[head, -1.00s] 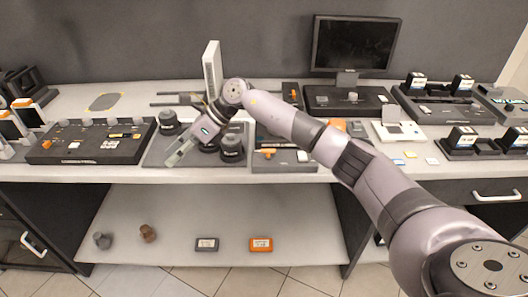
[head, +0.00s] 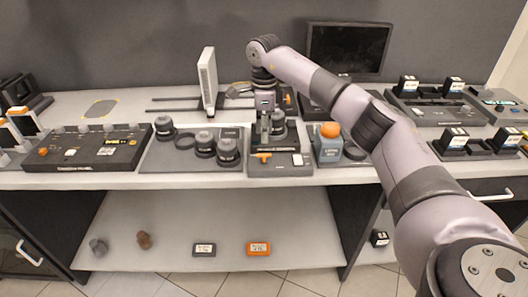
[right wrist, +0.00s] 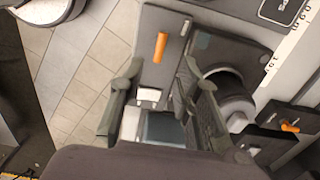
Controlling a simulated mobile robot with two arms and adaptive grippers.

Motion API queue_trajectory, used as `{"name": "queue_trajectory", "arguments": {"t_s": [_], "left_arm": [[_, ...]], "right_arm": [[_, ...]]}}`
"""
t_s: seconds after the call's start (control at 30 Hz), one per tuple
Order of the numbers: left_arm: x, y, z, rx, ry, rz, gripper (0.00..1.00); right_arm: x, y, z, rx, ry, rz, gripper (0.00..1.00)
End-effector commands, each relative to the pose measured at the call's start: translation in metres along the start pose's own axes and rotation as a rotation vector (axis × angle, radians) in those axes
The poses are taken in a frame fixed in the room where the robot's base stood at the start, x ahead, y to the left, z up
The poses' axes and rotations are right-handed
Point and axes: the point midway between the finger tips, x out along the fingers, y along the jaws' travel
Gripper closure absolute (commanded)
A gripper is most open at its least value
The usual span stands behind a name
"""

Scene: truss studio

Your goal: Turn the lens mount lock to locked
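A dark panel (head: 283,171) stands at the front edge of the bench and has an orange lever (head: 264,156) on top. The lever lies roughly crosswise in the head view and also shows in the right wrist view (right wrist: 161,47). No lock label is readable. A dark round lens-like part (head: 278,123) stands behind the lever and shows beside the right finger in the wrist view (right wrist: 232,98). My right gripper (head: 262,140) points down above the panel, behind the lever. Its fingers (right wrist: 160,78) are apart with nothing between them, clear of the lever. My left gripper is out of view.
A tray (head: 168,161) with several dark round lenses is on the left of the panel. A second orange lever (head: 288,99) is further back. A white upright panel (head: 208,80) stands behind.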

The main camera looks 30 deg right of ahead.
Motion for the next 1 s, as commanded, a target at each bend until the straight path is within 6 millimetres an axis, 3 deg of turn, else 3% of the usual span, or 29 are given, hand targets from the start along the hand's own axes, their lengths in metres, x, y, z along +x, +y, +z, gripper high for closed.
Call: {"name": "queue_trajectory", "arguments": {"t_s": [0.2,0.4,0.83,1.0], "left_arm": [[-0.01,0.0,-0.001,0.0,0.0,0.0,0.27],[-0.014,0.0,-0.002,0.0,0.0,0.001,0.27],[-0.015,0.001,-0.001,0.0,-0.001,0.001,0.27],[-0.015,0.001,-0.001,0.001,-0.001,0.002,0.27]], "right_arm": [[0.046,0.001,0.0,-0.001,0.002,0.004,0.7],[0.076,0.001,0.001,-0.001,0.0,0.001,0.7],[0.088,0.0,0.001,-0.001,-0.001,-0.001,0.7],[0.088,0.0,0.001,-0.001,-0.001,0.0,0.8]]}}
